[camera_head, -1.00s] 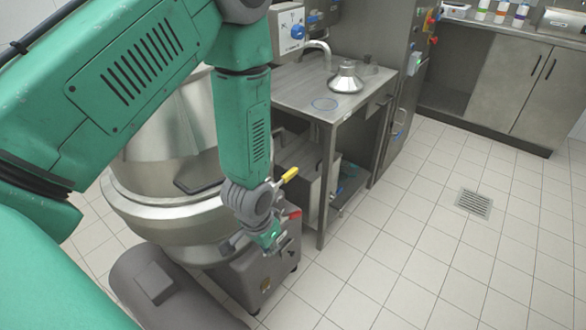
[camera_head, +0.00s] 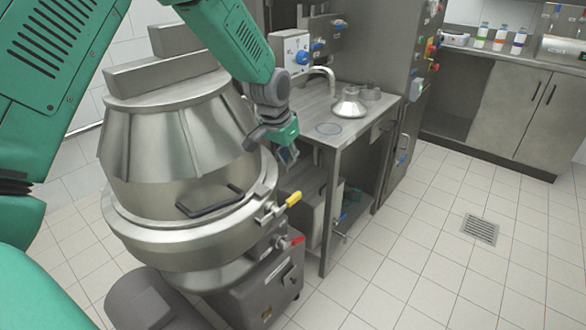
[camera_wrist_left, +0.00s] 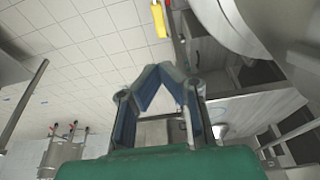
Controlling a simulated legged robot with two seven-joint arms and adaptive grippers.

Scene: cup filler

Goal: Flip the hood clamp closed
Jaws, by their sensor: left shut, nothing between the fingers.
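The hood clamp is a metal lever with a yellow grip (camera_head: 293,200) on the right side of the kettle's rim. The grip points up and outward to the right. It also shows at the top of the left wrist view (camera_wrist_left: 158,22). The steel hood (camera_head: 175,140) sits on the kettle, with a dark handle (camera_head: 210,203) on its front. My left gripper (camera_head: 289,158) is above the clamp and apart from it. In the left wrist view its fingers (camera_wrist_left: 160,72) meet at the tips, with nothing held. My right gripper is not in view.
A red-tipped lever (camera_head: 298,241) is below the clamp on the machine's base. A steel table (camera_head: 340,135) with a funnel-shaped part (camera_head: 349,106) stands close behind my left gripper.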

